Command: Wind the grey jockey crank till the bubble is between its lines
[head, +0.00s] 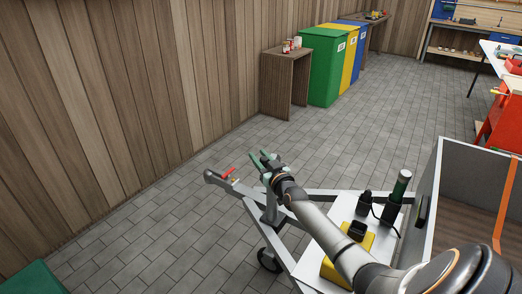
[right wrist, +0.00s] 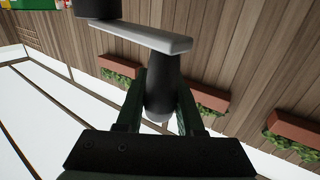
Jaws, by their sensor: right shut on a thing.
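My right gripper (head: 262,160) is at the top of the jockey post near the front of the trailer drawbar (head: 240,188). In the right wrist view its green fingers (right wrist: 162,80) are shut on a dark, tapered crank handle (right wrist: 163,88). The handle joins one end of the flat grey crank arm (right wrist: 140,36), whose other end meets a dark round part at the top left. In the head view my gripper hides most of the crank. The jockey wheel (head: 269,261) is below, on the floor. I cannot make out a bubble or its lines. My left gripper is not in view.
A red lever (head: 228,173) sits on the coupling end. A white panel (head: 343,212) with a yellow item and dark items lies beside my right arm, before the trailer box (head: 437,185).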

